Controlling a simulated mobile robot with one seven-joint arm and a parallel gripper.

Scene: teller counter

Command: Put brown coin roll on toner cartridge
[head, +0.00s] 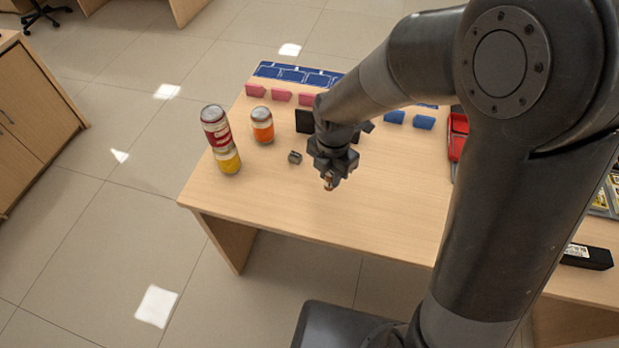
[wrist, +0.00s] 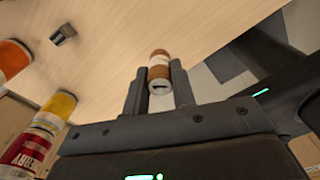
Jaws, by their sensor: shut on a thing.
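My gripper (head: 329,176) is above the middle of the wooden counter, shut on the brown coin roll (head: 328,183). In the wrist view the roll (wrist: 159,59), brown with a pale band, sits between the two fingers of my gripper (wrist: 159,82). The roll's height above the counter is hard to judge. A long black box with a white label (head: 587,256), which looks like the toner cartridge, lies at the right of the counter, partly hidden behind my arm.
Stacked red and yellow cans (head: 220,140) and an orange can (head: 262,125) stand at the left. A small grey object (head: 295,157) lies left of my gripper. Pink blocks (head: 281,96), blue blocks (head: 424,122) and a red tray (head: 458,135) are farther back. The front counter is clear.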

